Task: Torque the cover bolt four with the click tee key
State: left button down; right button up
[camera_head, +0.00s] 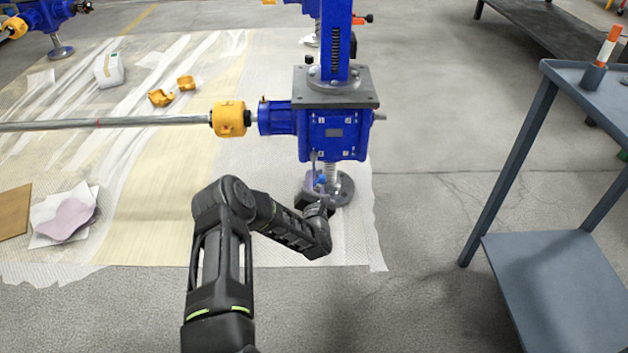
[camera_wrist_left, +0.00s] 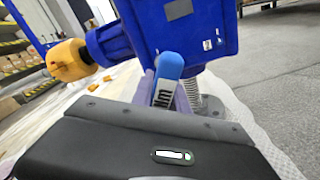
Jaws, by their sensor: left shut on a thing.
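The blue screw jack gearbox (camera_head: 333,132) stands at the centre, with small white marks near its front cover corners, too small to read surely. My left gripper (camera_head: 319,190) is just below the cover and shut on the click tee key (camera_head: 321,181). The key's thin shaft rises toward the cover's lower left corner; I cannot tell whether its tip sits on a bolt. The cover bolts are not clear. My right gripper is out of view.
A yellow coupling (camera_head: 229,119) and long shaft (camera_head: 100,124) extend left. A round flange (camera_head: 343,190) and screw are below the gearbox. Yellow coupling halves (camera_head: 161,98), a bottle (camera_head: 109,69) and a pink cloth (camera_head: 66,219) lie on the floor sheet. A grey cart (camera_head: 560,270) stands right.

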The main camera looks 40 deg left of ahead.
aim_at(315, 190)
pick_arm(q)
jog(key=shift+s+d+r, duration=0.1)
jog(key=shift+s+d, duration=0.35)
jog(key=shift+s, duration=0.2)
jog(key=shift+s+d+f, duration=0.4)
jog(key=shift+s+f, duration=0.1)
jog(key=shift+f, duration=0.15)
jog(key=s+d, duration=0.1)
jog(key=s+d+r, duration=0.1)
jog(key=shift+s+d+r, duration=0.15)
jog(key=shift+s, duration=0.25)
jog(key=shift+r, duration=0.1)
